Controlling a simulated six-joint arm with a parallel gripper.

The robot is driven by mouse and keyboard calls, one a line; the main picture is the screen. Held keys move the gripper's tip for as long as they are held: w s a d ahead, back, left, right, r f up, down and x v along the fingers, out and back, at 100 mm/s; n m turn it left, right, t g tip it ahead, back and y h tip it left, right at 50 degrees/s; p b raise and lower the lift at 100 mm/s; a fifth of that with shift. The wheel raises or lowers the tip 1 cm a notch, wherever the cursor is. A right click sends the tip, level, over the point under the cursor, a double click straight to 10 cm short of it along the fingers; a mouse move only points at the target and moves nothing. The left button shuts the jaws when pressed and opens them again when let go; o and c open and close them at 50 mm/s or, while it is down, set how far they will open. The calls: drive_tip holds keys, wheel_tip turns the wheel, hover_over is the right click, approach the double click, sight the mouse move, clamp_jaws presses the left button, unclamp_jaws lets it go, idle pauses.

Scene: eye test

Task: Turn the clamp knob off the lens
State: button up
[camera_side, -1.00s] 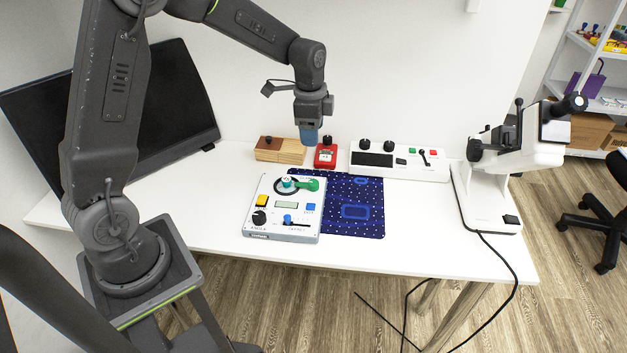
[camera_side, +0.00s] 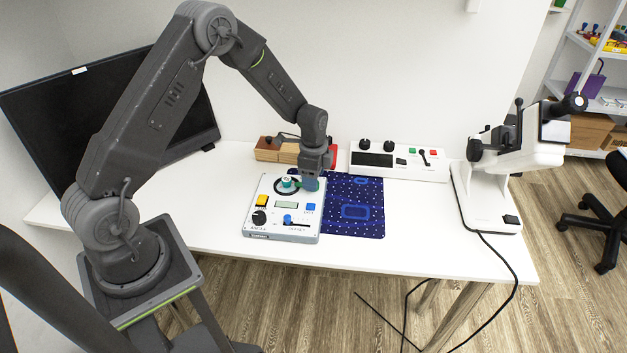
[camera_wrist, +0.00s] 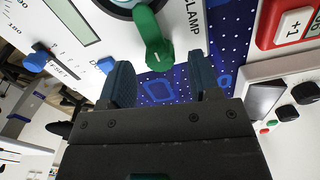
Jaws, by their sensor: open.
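The clamp knob (camera_wrist: 152,40) is a green lever beside the printed word CLAMP in the wrist view. It sits on a pale control box (camera_side: 275,226) with a display, knobs and buttons. The lens (camera_side: 287,182) sits in a dark ring on the box's far side; only the ring's edge shows at the top of the wrist view. My gripper (camera_side: 311,184) (camera_wrist: 160,68) is open, its blue fingers low over the box's far right corner. The knob's outer end shows between and just ahead of the fingertips. I cannot tell whether they touch it. In the side view my gripper mostly hides the knob.
The box partly overlaps a dotted blue mat (camera_side: 365,228). Behind are a wooden block (camera_side: 266,152), a partly hidden red box (camera_side: 333,156) and a white console (camera_side: 425,172). A white optical instrument (camera_side: 490,190) stands right; a dark monitor (camera_side: 150,105) is left.

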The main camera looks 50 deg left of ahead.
drive_tip(key=shift+f, duration=0.9)
drive_tip(key=c, duration=0.9)
